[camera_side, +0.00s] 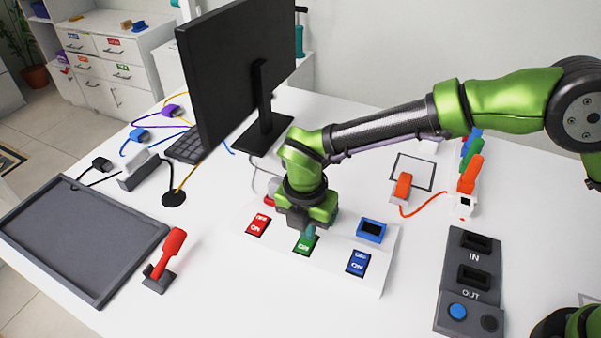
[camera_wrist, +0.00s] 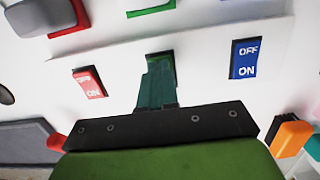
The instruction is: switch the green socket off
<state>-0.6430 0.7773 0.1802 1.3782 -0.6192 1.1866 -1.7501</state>
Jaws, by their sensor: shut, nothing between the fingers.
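The green switch (camera_side: 306,245) sits in the middle of a white socket panel (camera_side: 372,279). In the side view its lower part shows and my gripper covers the upper part. My gripper (camera_side: 309,232) is shut and empty, pointing down at the green switch. In the wrist view the closed fingers (camera_wrist: 156,88) overlap the green switch (camera_wrist: 160,58), so most of it is hidden. I cannot tell whether they touch it or which way it is tilted. The green socket (camera_wrist: 150,7) shows at the top of the wrist view.
A red switch (camera_side: 257,223) and a blue switch (camera_side: 358,263) flank the green one. A blue socket (camera_side: 371,230) is behind the blue switch. A monitor (camera_side: 230,70) stands behind left; a red lever (camera_side: 169,252) is front left; an IN/OUT box (camera_side: 469,284) is right.

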